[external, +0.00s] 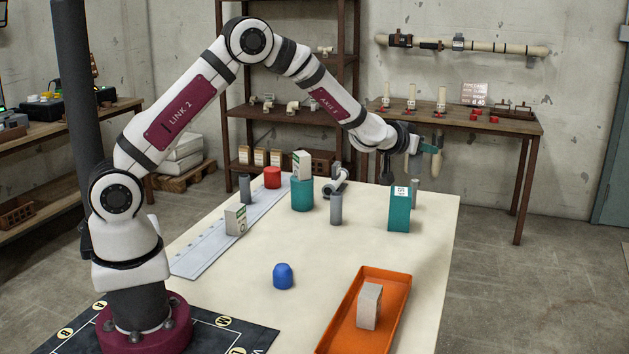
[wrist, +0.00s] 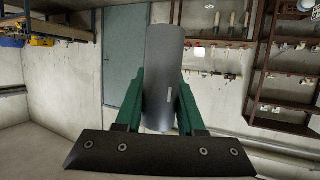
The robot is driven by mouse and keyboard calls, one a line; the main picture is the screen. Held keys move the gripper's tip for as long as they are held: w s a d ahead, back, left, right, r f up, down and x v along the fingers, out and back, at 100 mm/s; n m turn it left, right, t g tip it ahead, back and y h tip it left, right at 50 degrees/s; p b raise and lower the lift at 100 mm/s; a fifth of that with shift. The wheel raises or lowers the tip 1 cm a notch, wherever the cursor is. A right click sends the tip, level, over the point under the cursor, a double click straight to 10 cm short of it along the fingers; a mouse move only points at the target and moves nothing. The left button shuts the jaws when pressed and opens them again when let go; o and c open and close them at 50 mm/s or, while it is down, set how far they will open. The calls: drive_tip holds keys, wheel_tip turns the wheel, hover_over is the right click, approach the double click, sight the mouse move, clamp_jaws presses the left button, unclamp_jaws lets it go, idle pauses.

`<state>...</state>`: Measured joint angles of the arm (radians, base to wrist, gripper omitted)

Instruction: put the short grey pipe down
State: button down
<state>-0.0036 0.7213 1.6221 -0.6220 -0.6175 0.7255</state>
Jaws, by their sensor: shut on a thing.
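My gripper (wrist: 160,105) is shut on a grey pipe (wrist: 164,70), which stands between its green fingers in the wrist view. In the external view my gripper (external: 428,146) is raised above the far right end of the table (external: 215,311). The held pipe is hard to make out there against the bench behind. A grey cylinder (external: 336,208) stands upright near the table's middle, and a darker one (external: 245,188) stands at the left. A thin grey-beige cylinder (external: 414,194) stands behind a teal box (external: 399,212), partly hidden.
A teal cylinder (external: 302,196) carries a white box (external: 302,165). A red cylinder (external: 272,177), a white box (external: 236,220) and a blue domed piece (external: 283,276) stand on the table. An orange tray (external: 340,328) holds a grey block (external: 369,307). The table's middle front is mostly clear.

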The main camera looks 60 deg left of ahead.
drive_tip(key=a+f, duration=0.1)
drive_tip(key=a, duration=0.1)
drive_tip(key=w+a+f, duration=0.1)
drive_tip(key=a+f, duration=0.1)
drive_tip(key=a, duration=0.1)
drive_tip(key=w+a+f, duration=0.1)
drive_tip(key=a+f, duration=0.1)
drive_tip(key=a, duration=0.1)
drive_tip(key=shift+w, duration=0.25)
drive_tip(key=shift+a+f, duration=0.2)
drive_tip(key=shift+f, duration=1.9)
drive_tip(key=shift+f, duration=0.15)
drive_tip(key=c, duration=0.5)
unclamp_jaws()
